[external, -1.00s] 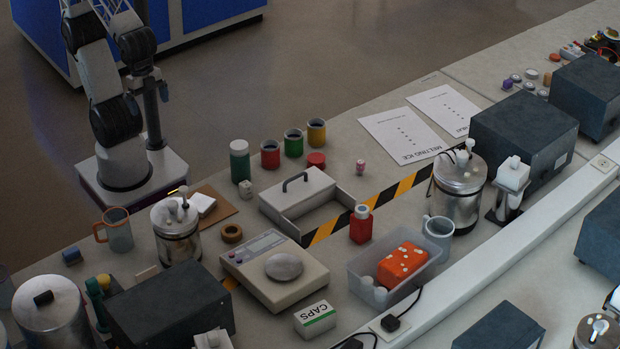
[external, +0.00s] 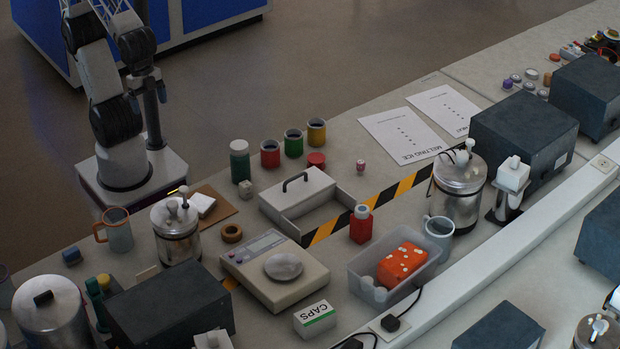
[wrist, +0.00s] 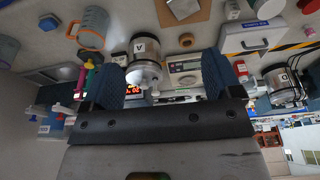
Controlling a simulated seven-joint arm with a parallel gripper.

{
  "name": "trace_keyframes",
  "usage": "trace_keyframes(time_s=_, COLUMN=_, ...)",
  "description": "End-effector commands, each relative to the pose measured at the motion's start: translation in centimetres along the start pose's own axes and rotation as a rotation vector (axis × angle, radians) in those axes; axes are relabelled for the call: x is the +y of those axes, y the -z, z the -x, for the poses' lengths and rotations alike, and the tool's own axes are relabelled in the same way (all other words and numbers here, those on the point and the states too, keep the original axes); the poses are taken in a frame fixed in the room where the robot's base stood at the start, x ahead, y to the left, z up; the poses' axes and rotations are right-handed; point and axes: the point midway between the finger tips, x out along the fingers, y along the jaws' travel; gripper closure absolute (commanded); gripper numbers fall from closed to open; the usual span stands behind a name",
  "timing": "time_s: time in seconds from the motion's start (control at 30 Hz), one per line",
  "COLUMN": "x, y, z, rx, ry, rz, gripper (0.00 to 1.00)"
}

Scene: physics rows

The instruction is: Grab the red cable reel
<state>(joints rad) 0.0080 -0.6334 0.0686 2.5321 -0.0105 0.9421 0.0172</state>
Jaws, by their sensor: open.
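A red can-like cylinder with a dark open-looking top (external: 270,154) stands beside a green one and a yellow one in the external view. A lower red round piece (external: 316,160) lies just in front of that row. I cannot tell for sure which of these is the red cable reel. A red piece (wrist: 309,5) is cut off at the top right corner of the wrist view. My gripper (wrist: 160,76) shows in the wrist view with its two blue fingers wide apart and nothing held between them.
A grey box with a handle (external: 300,192), a balance (external: 273,280), a red bottle (external: 361,224) and a clear tray (external: 365,290) crowd the bench's middle. A metal vessel (wrist: 143,62) shows beyond the fingers.

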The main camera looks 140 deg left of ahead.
Motion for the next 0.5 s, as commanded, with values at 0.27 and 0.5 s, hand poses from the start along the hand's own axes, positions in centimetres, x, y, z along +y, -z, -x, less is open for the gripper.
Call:
trace_keyframes(time_s=0.27, x=-0.9, y=1.4, z=-0.3, rx=-0.009, ry=0.006, rz=0.033, gripper=0.16)
trace_keyframes(time_s=0.5, x=-3.7, y=5.2, z=-1.6, rx=-0.034, ry=0.023, rz=0.130, gripper=0.16)
